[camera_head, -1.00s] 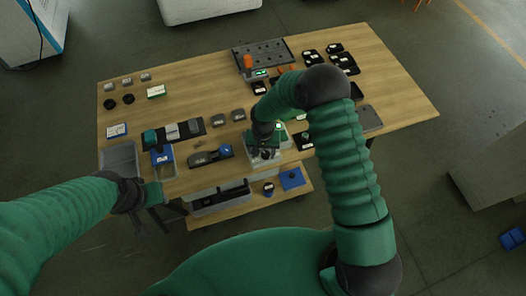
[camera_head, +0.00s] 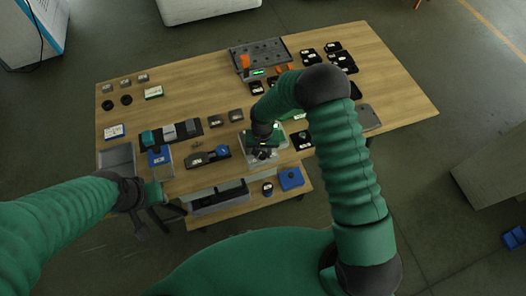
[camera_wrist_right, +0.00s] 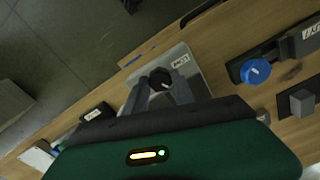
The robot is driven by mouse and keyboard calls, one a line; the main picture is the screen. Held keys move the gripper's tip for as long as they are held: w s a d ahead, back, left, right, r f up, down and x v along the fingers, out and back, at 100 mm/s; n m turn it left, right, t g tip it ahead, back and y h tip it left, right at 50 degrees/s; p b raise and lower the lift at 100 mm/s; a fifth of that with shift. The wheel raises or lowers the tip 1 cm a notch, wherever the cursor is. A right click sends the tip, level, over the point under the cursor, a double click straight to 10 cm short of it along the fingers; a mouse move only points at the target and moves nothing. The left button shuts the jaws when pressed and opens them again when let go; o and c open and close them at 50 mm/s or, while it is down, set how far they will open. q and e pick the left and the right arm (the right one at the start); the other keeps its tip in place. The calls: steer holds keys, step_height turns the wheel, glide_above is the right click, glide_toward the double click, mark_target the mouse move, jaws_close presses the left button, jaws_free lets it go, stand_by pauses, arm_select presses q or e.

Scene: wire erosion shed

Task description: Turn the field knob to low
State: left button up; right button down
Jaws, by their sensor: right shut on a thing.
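The field knob (camera_wrist_right: 160,78) is a black lobed knob on a light grey plate (camera_wrist_right: 196,73), which has a white label (camera_wrist_right: 181,59) that appears to read LOW. My right gripper (camera_wrist_right: 158,86) is shut on the knob, one grey finger on each side. In the head view my right gripper (camera_head: 263,153) is over the grey unit (camera_head: 280,144) at the table's front edge and hides the knob. I cannot tell which way the knob points. My left gripper (camera_head: 150,200) hangs off the table's front left corner, away from the unit; its fingers are unclear.
A black holder with a blue knob (camera_wrist_right: 255,71) stands beside the plate; it also shows in the head view (camera_head: 222,151). Grey blocks (camera_head: 236,115) stand behind the unit. The table's middle (camera_head: 195,95) is largely clear.

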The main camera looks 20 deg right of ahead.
steer(key=n, duration=0.2)
steer(key=shift+a+n, duration=0.1)
steer(key=shift+n, duration=0.2)
steer(key=shift+s+n, duration=0.1)
steer(key=shift+n, duration=2.1)
steer(key=c, duration=1.1)
jaws_free()
steer(key=shift+o, duration=0.2)
steer(key=shift+r, duration=0.1)
